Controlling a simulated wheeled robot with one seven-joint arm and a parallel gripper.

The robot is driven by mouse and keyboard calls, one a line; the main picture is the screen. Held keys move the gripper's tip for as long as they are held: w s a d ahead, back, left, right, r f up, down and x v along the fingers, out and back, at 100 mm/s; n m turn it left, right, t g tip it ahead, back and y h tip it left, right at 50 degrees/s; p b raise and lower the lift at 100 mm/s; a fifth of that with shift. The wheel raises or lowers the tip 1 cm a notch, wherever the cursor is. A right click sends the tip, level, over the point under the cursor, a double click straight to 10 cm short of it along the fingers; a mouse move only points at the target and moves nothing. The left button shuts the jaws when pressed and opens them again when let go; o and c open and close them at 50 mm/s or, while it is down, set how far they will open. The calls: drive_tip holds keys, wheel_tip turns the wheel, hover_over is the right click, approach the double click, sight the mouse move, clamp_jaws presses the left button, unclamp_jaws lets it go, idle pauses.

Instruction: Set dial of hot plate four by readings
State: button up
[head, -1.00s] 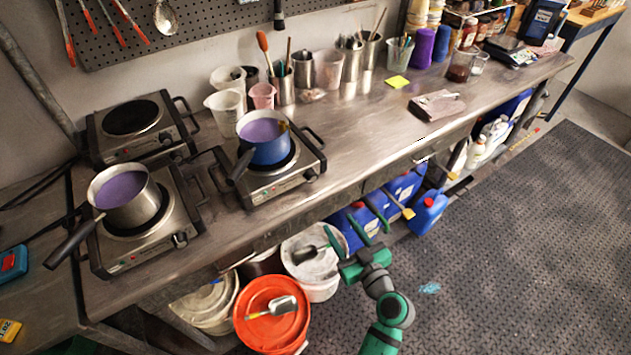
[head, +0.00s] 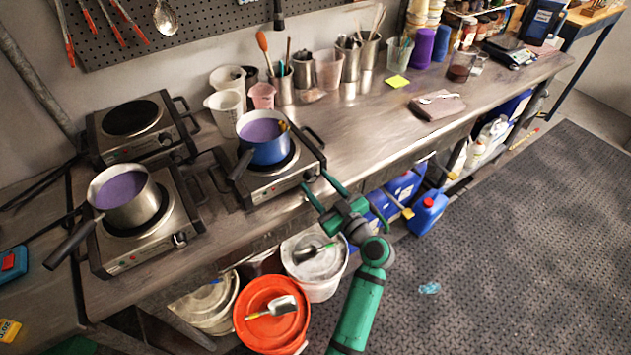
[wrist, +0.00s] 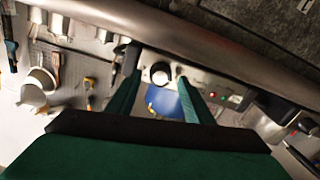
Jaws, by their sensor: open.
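The right hot plate (head: 283,188) carries a blue pot of purple liquid (head: 268,150). I cannot read a number on it. Its dark dial (head: 309,174) is on the front panel near the right end. My gripper (head: 314,179) is open and empty at the bench's front edge, its fingertips close to that dial. In the wrist view the dial (wrist: 160,73) shows between the two green fingers, with a pale face. I cannot tell whether the fingers touch it. The front-left hot plate (head: 125,260) holds a steel pan (head: 122,198); the rear hot plate (head: 150,143) is bare.
The bench edge runs just below the dial. An orange lidded bucket (head: 262,300) and a white bucket (head: 318,285) stand below. Floor at right is mostly clear.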

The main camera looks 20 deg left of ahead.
drive_tip(key=shift+w+a, duration=0.4)
drive_tip(key=shift+a, duration=0.2)
drive_tip(key=c, duration=1)
drive_tip(key=shift+c, duration=0.2)
